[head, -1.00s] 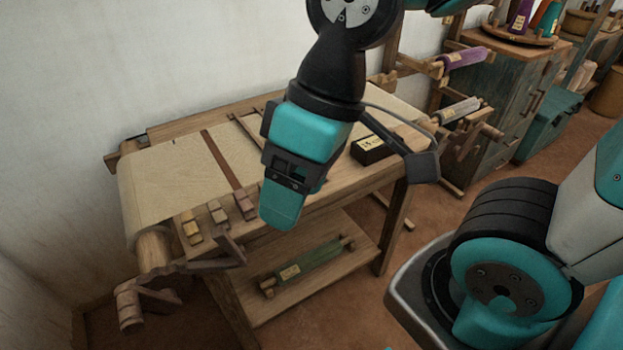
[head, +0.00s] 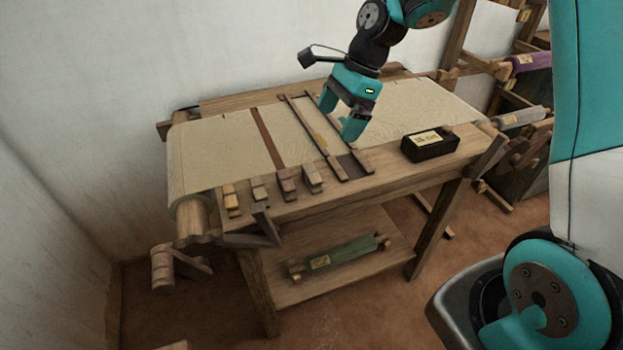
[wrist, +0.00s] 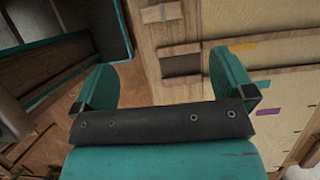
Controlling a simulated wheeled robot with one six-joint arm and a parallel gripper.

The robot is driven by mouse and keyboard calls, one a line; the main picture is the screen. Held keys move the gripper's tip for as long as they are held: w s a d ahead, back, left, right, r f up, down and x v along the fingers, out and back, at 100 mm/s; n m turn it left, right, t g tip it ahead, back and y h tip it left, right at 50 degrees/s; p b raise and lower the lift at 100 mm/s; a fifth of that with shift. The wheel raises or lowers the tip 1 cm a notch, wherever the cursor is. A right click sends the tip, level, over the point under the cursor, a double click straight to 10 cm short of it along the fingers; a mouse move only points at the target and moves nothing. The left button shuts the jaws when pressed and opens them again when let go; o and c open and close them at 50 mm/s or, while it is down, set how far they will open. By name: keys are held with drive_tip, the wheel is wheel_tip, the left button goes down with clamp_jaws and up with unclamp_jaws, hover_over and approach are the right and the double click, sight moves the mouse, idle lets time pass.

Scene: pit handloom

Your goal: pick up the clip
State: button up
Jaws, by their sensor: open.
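I cannot tell which is the clip. My gripper (head: 338,117) is open above the cloth, beyond and right of the row, with its fingers pointing down. In the wrist view my gripper (wrist: 163,84) shows nothing held between its fingers.
The loom table (head: 380,185) carries cream cloth (head: 225,145) with a brown stripe. A wooden frame (head: 318,135) lies across it under my gripper. A black labelled box (head: 430,145) stands at right. A green roll (head: 340,253) lies on the lower shelf. Wooden handles stick out at left.

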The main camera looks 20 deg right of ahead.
approach(313, 173)
drive_tip(key=x, duration=0.5)
drive_tip(key=shift+a, duration=0.1)
drive_tip(key=shift+x, duration=2.7)
drive_tip(key=shift+w, duration=0.1)
drive_tip(key=c, duration=1)
drive_tip(key=shift+o, duration=0.2)
